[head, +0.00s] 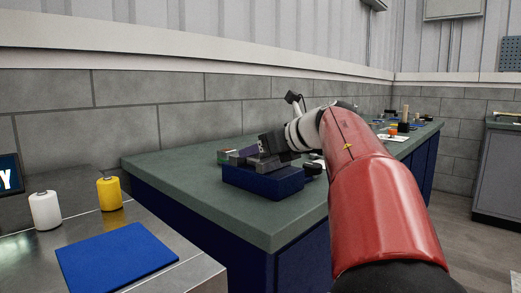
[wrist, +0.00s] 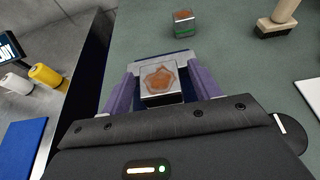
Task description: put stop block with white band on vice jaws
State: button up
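My gripper (wrist: 162,82) has two purple fingers, one on each side of a small block (wrist: 158,78) with a brown-orange patch on its silver top. The fingers appear to press on its sides. Its near side is pale, but most of its band is hidden. The block is over the grey vice jaws (wrist: 176,60); I cannot tell whether it touches them. In the head view, the vice (head: 262,181) has a blue base on the green bench, with my gripper (head: 244,156) low over it. The held block is hard to make out there.
Another block (wrist: 183,24) with a green band stands on the bench beyond the vice. A wooden-handled stamp or brush (wrist: 278,20) stands at upper right. A white spool (head: 45,211), a yellow spool (head: 110,194) and a blue mat (head: 116,257) lie on the metal table at left.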

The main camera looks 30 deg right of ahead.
jog(key=shift+r, duration=0.1)
jog(key=shift+s+d+r, duration=0.1)
jog(key=shift+s, duration=0.05)
jog(key=v, duration=1.1)
jog(key=shift+s+r, duration=0.2)
jog(key=shift+s, duration=0.1)
jog(key=shift+d, duration=0.1)
